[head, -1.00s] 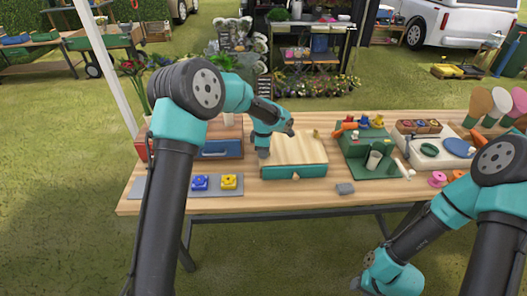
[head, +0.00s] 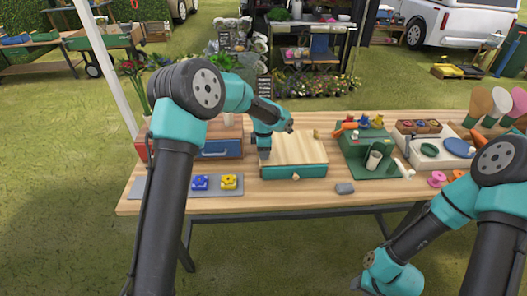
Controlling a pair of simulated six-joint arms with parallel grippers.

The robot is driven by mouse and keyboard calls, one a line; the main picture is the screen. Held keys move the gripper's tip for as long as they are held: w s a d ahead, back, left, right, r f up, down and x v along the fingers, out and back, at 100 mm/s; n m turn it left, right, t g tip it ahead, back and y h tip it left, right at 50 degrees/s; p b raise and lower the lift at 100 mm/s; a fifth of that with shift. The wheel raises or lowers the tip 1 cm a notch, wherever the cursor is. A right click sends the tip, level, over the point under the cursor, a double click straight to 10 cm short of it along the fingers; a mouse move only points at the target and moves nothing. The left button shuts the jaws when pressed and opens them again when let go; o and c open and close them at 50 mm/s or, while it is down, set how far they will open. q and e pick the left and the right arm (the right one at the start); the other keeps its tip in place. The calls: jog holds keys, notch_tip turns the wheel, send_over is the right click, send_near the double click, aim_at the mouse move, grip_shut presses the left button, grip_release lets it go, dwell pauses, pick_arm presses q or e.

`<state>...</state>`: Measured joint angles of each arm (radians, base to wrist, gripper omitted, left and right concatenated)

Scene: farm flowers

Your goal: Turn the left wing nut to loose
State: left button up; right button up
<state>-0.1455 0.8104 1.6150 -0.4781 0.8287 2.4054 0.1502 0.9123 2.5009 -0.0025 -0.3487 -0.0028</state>
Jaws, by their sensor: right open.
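A flower press with a pale wooden top (head: 298,148) and a teal base stands mid-table. A small brass-coloured piece, which looks like a wing nut (head: 316,133), shows at its back right. My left gripper (head: 264,156) points down at the left edge of the wooden top. No left wing nut can be made out; the gripper and wrist cover that area. Whether the fingers touch or hold anything is too small to tell. My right gripper (head: 372,286) is open, low in front of the table and away from the press.
A wooden box with a blue front (head: 216,149) stands left of the press. A grey mat (head: 207,192) holds a blue and a yellow piece. A green tray (head: 383,168) and a white case (head: 440,158) stand further right.

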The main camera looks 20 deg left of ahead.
pick_arm(q)
jog(key=shift+o, duration=1.1)
notch_tip(320, 180, up, 18)
jog(key=shift+f, duration=0.25)
